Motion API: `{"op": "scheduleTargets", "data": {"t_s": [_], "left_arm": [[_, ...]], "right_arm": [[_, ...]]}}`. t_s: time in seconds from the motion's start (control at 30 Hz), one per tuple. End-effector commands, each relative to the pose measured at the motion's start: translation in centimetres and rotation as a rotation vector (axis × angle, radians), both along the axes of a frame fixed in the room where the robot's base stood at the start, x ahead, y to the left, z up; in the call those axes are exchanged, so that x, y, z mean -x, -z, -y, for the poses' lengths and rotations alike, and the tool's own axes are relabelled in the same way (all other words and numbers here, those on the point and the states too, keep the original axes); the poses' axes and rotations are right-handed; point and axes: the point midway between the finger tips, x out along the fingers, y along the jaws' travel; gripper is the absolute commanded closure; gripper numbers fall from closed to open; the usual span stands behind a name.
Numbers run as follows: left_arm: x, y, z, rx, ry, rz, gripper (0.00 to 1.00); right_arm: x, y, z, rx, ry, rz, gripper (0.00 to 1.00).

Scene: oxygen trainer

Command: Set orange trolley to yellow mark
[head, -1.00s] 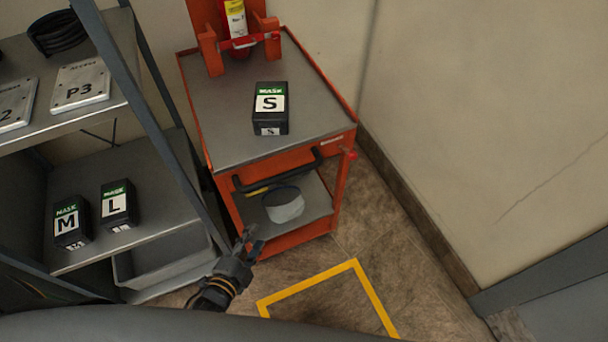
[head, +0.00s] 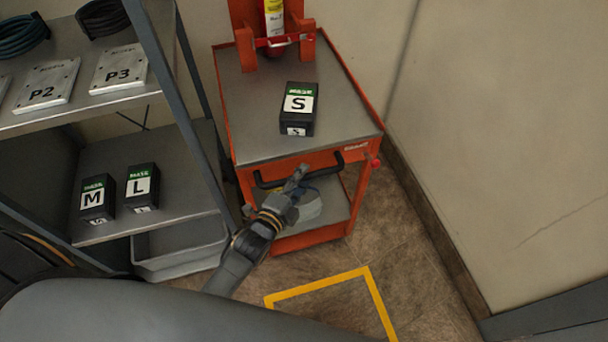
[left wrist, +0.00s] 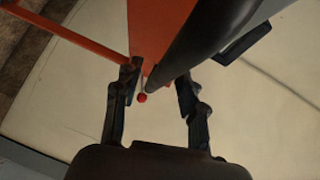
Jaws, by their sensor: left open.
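The orange trolley (head: 250,115) stands against the wall in the head view, with a grey top and a black bar handle (head: 328,166) on its front. The yellow mark (head: 316,284) is an outline on the floor in front of it, partly cut off by my own body. My left gripper (head: 297,178) is open at the middle of the handle. In the left wrist view the black handle (left wrist: 205,40) runs between the open fingers of my left gripper (left wrist: 157,80); I cannot tell whether they touch it. My right gripper is not in view.
A black mask box S (head: 298,108) and a red cylinder (head: 274,18) are on the trolley. A grey shelf (head: 190,190) with mask boxes and plates stands close on the left. The wall (head: 490,120) is on the right. Bare floor surrounds the mark.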

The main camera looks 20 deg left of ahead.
Motion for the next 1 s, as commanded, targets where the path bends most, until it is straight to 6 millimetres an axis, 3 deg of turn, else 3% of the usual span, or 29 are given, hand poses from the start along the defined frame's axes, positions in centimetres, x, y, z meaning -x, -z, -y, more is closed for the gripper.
{"op": "scheduleTargets", "data": {"t_s": [0.13, 0.47, 0.67, 1.0], "left_arm": [[-1.2, 0.13, 0.27, 0.002, 0.0, 0.001, 0.59], [-1.45, 0.23, 0.32, 0.002, 0.0, -0.001, 0.59], [-1.43, 0.22, 0.31, 0.002, 0.0, -0.001, 1.0], [-1.36, 0.23, 0.27, 0.001, 0.0, -0.001, 1.0]], "right_arm": [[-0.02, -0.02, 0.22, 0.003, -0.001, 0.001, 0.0], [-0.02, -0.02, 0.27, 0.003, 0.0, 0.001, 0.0], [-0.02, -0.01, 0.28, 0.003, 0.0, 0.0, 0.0], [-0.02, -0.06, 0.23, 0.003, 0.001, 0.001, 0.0]]}}
